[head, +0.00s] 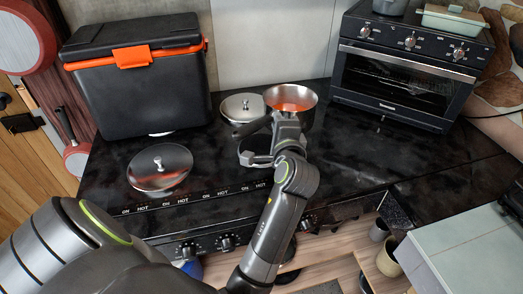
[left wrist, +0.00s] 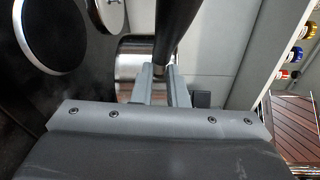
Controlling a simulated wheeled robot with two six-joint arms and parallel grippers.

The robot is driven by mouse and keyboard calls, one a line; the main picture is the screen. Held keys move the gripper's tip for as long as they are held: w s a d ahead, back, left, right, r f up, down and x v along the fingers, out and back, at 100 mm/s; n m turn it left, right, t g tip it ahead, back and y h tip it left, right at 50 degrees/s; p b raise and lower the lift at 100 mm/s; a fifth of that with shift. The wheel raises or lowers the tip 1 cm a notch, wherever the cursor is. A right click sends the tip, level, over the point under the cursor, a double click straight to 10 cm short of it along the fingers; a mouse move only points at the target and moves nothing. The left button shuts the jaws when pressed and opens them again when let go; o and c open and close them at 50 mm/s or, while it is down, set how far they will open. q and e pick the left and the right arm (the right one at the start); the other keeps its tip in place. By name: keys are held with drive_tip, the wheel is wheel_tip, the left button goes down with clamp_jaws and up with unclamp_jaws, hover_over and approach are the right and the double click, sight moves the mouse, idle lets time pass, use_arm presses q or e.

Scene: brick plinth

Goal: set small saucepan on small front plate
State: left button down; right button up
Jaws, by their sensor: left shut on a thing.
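The small saucepan (head: 294,95) is a steel pan with orange-red contents, right of the back lid in the head view. My left gripper (head: 284,122) is at its near side, shut on its dark handle. The left wrist view shows my fingers (left wrist: 157,84) around the black handle (left wrist: 176,28), with the pan's shiny side (left wrist: 130,60) beyond. The small front plate (head: 252,144) is a dark round plate nearer to me, partly hidden by my gripper. I cannot tell whether the pan touches the hob. My right gripper is not in view.
A steel lid (head: 160,168) lies front left on the black hob, another lid (head: 242,107) beside the pan. A black box with orange trim (head: 135,75) stands back left, a toaster oven (head: 405,75) back right. The black top right of my forearm is clear.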

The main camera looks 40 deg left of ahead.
use_arm(q)
drive_tip(key=a+f+n+g+y, duration=0.1)
drive_tip(key=f+g, duration=0.1)
drive_tip(key=f, duration=0.2)
drive_tip(key=a+f+n+g+y, duration=0.1)
drive_tip(key=f+n+y, duration=0.1)
drive_tip(key=f, duration=0.1)
drive_tip(key=s+a+f+n+g+y+b, duration=0.1)
drive_tip(key=f+n+g, duration=0.1)
drive_tip(key=f, duration=0.2)
drive_tip(key=shift+a+f+g+y, duration=0.15)
drive_tip(key=shift+f+g+y, duration=0.15)
drive_tip(key=shift+f, duration=0.2)
drive_tip(key=c, duration=1.4)
unclamp_jaws()
drive_tip(key=shift+s, duration=0.1)
drive_tip(key=shift+c, duration=0.2)
